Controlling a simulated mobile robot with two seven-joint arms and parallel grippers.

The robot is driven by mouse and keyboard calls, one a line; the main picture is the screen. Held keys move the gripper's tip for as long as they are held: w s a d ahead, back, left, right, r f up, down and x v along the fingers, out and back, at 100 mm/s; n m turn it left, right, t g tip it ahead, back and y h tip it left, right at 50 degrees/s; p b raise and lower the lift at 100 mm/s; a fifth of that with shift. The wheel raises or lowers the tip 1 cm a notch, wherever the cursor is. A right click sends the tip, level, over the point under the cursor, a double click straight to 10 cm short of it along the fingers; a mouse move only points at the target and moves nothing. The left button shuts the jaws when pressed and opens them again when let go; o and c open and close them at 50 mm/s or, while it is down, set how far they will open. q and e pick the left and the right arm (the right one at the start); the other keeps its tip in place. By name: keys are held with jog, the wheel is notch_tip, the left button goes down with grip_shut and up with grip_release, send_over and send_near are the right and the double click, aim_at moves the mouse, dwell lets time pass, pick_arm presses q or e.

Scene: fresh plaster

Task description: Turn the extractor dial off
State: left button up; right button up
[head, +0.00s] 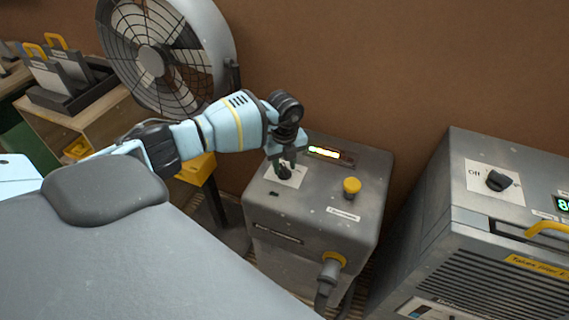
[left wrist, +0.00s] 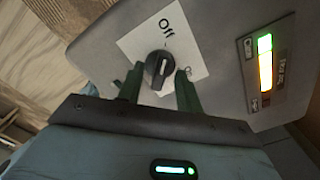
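A grey box (head: 311,213) stands against the brown wall in the head view. A black dial (left wrist: 159,69) on a white plate (left wrist: 199,52) marked "Off" shows in the left wrist view. Its pale pointer line runs roughly toward the Off mark, but the exact setting is hard to tell. My left gripper (head: 285,168) is over this dial, partly hiding it in the head view. In the left wrist view my left gripper (left wrist: 158,88) is open, its fingers apart on either side of the dial's near part, with no clear contact. My right gripper is not in view.
The box also carries a lit bar display (head: 325,152), a yellow button (head: 352,186) and a yellow-ringed plug (head: 332,264). A second machine (head: 478,225) at right has its own Off-marked dial (head: 498,180). A large fan (head: 152,60) stands behind my left arm.

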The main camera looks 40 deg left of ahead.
aim_at(284, 167)
pick_arm(q)
notch_tip(284, 167, up, 6)
jog(key=shift+w+r+p, duration=0.1)
jog(key=shift+r+p, duration=0.1)
jog(key=shift+p, duration=0.1)
jog(key=shift+r, duration=0.55)
